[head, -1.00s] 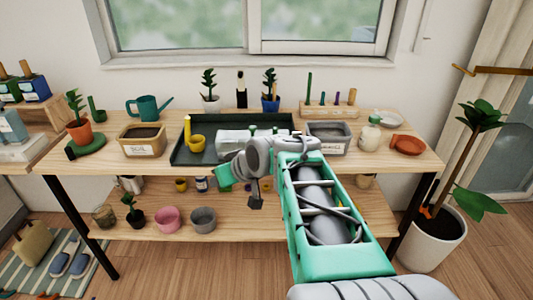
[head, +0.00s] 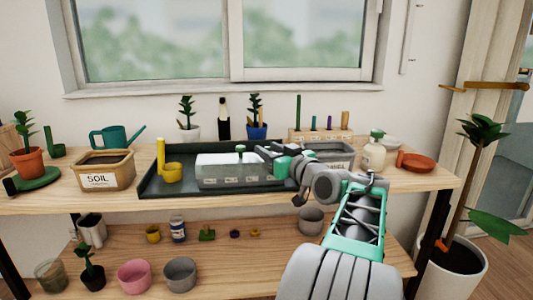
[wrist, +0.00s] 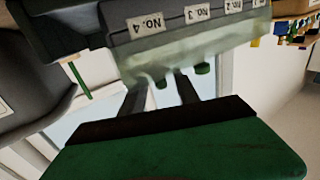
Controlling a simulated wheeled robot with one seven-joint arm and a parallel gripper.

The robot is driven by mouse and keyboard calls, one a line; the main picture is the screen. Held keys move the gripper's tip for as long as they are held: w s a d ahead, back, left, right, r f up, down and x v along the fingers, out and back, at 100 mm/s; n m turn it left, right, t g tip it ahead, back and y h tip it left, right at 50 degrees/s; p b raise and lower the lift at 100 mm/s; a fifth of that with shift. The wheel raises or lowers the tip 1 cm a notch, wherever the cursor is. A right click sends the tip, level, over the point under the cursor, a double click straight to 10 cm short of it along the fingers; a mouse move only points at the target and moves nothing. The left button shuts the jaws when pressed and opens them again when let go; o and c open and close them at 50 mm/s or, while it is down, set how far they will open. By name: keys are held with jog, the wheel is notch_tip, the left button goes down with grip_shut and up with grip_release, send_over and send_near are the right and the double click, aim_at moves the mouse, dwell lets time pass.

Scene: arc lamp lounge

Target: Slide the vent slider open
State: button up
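A clear-lidded propagator box (head: 222,172) with a row of labelled cells stands in the dark tray (head: 160,186). A small green knob (head: 240,149) shows on its lid; I take it for the vent slider. My gripper (head: 262,151) is at the right part of the lid, close to the knob. In the wrist view the box appears upside down, with its label strip (wrist: 190,18). The two dark fingers of my gripper (wrist: 161,82) are apart there. One green piece shows between the fingers, another (wrist: 203,68) just right of them. Contact cannot be told.
A yellow cup (head: 172,173) stands at the tray's left. A soil bin (head: 104,172) is further left. A grey bin (head: 330,153) and pale bottle (head: 374,152) stand to the right. Small potted plants and a tool rack (head: 320,133) line the back.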

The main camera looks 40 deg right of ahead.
jog(key=shift+w, duration=0.45)
grip_shut()
dwell(1.1)
